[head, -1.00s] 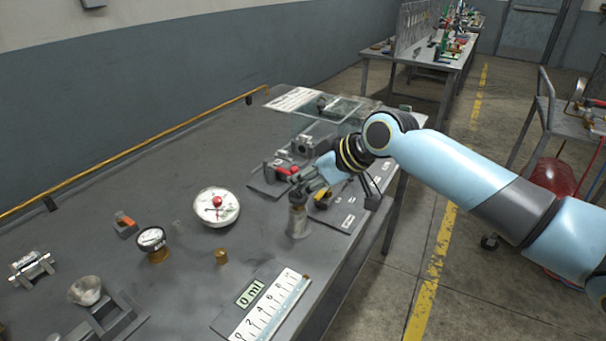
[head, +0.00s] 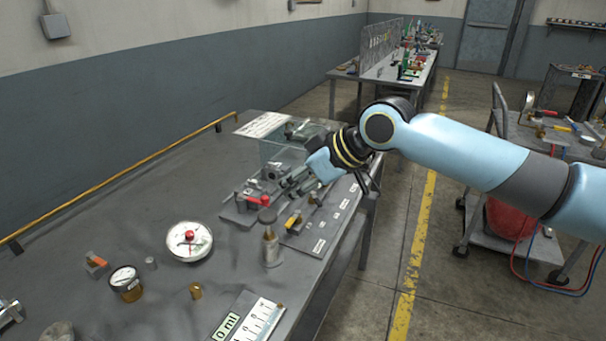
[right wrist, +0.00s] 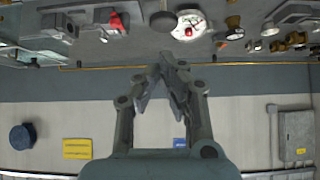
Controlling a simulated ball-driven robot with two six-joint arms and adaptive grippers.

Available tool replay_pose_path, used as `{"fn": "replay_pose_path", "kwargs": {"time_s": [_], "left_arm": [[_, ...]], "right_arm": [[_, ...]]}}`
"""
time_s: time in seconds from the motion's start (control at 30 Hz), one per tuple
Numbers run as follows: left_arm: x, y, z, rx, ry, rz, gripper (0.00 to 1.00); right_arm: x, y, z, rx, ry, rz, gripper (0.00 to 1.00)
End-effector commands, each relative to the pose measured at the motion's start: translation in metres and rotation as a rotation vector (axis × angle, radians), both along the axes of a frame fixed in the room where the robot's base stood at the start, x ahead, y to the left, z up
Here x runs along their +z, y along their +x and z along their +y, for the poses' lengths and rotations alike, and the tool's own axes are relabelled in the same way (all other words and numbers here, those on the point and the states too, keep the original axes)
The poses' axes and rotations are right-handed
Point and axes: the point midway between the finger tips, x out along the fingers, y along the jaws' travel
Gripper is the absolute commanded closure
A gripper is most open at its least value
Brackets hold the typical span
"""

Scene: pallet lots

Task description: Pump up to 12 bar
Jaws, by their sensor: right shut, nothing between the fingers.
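A metal cylinder with a dark round knob on top (head: 270,245) stands upright near the bench's right edge; I take it for the pump. The knob shows in the right wrist view (right wrist: 163,21), beyond my fingertips. A round white dial gauge with a red centre (head: 189,241) lies left of it; it also shows in the right wrist view (right wrist: 191,25). Its reading is too small to tell. My right gripper (head: 284,190) is above and behind the knob, apart from it. Its fingertips meet in the right wrist view (right wrist: 167,62), shut and empty. My left gripper is out of view.
A small dial gauge on a brass base (head: 126,282), a brass piece (head: 196,291) and a "0 ml" scale plate (head: 255,318) lie on the bench (head: 100,205). A clear box (head: 285,140) stands behind my gripper. A cart (head: 530,140) stands right across the aisle.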

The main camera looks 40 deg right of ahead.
Motion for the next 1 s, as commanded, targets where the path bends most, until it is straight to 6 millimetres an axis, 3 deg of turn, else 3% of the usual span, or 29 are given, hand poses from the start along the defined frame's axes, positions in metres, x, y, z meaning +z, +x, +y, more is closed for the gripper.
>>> {"fn": "replay_pose_path", "kwargs": {"time_s": [0.3,1.0], "left_arm": [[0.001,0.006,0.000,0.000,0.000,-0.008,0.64],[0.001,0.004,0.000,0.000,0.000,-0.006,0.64]], "right_arm": [[0.023,-0.021,-0.007,0.001,0.000,0.000,1.00],[0.024,-0.022,-0.007,0.001,0.003,-0.001,1.00]]}}
